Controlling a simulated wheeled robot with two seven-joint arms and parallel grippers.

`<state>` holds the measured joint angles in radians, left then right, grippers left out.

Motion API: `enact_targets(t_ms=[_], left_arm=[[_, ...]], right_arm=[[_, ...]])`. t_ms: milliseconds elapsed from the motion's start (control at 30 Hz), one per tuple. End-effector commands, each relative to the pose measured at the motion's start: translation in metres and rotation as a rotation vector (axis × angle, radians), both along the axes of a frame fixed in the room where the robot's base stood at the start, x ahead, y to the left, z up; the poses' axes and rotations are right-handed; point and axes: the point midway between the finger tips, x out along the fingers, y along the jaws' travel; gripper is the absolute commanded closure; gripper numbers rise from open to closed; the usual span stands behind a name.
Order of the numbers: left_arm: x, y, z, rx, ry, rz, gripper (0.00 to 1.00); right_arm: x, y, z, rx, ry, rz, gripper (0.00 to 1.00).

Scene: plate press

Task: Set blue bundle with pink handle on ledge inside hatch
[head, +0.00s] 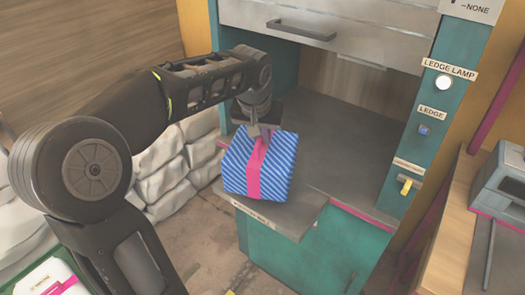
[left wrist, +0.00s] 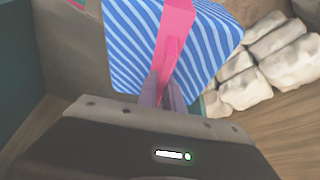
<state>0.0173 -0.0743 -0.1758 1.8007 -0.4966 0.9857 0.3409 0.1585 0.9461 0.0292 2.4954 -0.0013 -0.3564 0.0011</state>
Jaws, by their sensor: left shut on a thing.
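The blue striped bundle (head: 280,168) with a pink band and pink handle (head: 263,150) is at the front left of the ledge, over a small grey shelf (head: 303,210) that juts out. My left gripper (head: 264,134) is above the bundle and shut on its pink handle. In the left wrist view the fingers (left wrist: 163,95) pinch the handle (left wrist: 174,50), with the blue bundle (left wrist: 135,45) beyond. I cannot tell whether its underside touches the shelf. The hatch (head: 335,42) is raised, and the grey ledge (head: 350,135) inside is bare. My right gripper does not show.
White sacks (head: 165,165) are stacked left of the teal cabinet. The teal post (head: 425,120) on the right carries a lamp, a blue button and a yellow switch. A bench with a grey machine (head: 500,185) stands at far right.

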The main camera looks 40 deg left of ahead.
Motion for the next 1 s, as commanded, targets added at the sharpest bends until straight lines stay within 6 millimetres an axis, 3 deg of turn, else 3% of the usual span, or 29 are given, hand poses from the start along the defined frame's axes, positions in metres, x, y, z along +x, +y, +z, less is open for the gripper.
enact_targets(t_ms=[367,700,1000], left_arm=[[0.001,0.000,-0.002,0.000,-0.006,0.000,1.00],[0.001,0.000,-0.037,0.000,-0.005,0.000,1.00],[0.001,0.000,-0.039,0.000,-0.006,0.000,1.00]], right_arm=[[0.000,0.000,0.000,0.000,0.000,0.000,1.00],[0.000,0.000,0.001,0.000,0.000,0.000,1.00],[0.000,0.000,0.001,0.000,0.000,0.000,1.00]])
